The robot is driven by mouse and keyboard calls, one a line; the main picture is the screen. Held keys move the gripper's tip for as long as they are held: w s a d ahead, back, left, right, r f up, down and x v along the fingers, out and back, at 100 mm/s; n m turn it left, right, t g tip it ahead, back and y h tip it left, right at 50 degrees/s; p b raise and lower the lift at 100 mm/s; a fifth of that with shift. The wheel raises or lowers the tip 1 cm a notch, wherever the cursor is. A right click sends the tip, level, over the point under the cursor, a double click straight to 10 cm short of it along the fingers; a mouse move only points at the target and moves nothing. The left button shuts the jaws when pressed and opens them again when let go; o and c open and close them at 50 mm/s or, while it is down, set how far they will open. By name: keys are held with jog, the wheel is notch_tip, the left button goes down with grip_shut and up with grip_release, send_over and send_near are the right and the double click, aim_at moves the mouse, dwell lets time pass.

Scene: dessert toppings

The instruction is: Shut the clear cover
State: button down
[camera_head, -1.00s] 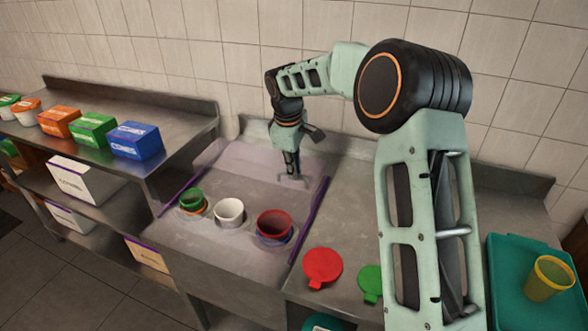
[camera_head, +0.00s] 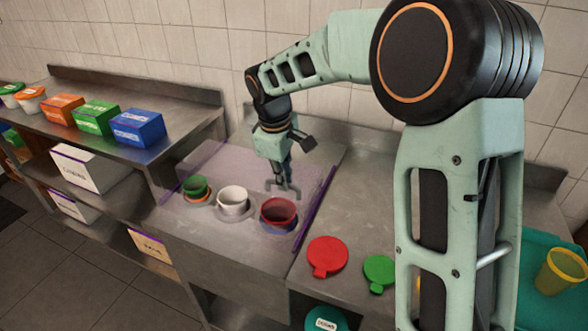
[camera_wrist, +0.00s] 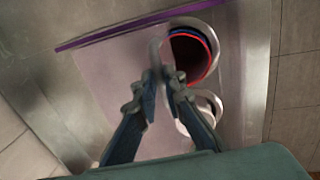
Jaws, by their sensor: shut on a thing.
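The clear cover (camera_head: 228,165) is a see-through, faintly purple sheet over the metal counter well, with a purple strip (camera_head: 318,215) along its right side. It also shows in the wrist view (camera_wrist: 105,75). My gripper (camera_head: 284,190) points down at the cover, just behind the red cup. In the wrist view its fingers (camera_wrist: 163,78) are close together at a pale, clear handle (camera_wrist: 156,52) of the cover. Their exact contact is hard to see. A green cup (camera_head: 195,186), a white cup (camera_head: 233,199) and a red cup (camera_head: 278,211) sit in a row of holes at the front.
A red lid (camera_head: 327,256) and a green lid (camera_head: 379,271) lie on the counter to the right. A yellow cup (camera_head: 559,271) stands on a teal tray (camera_head: 535,300) at far right. Boxes (camera_head: 137,127) line the left shelf. A tiled wall stands behind.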

jog(key=s+a+b, duration=0.1)
jog(key=s+a, duration=0.2)
jog(key=s, duration=0.5)
jog(key=shift+a, duration=0.25)
jog(key=shift+s, duration=0.15)
jog(key=c, duration=2)
grip_release()
jog(key=shift+s, duration=0.15)
jog(key=r, duration=0.4)
jog(key=s+r, duration=0.1)
jog(key=r, duration=0.3)
jog(key=s+a+r, duration=0.1)
jog(key=r, duration=0.2)
jog(key=shift+r, duration=0.4)
jog(key=shift+w+d, duration=0.1)
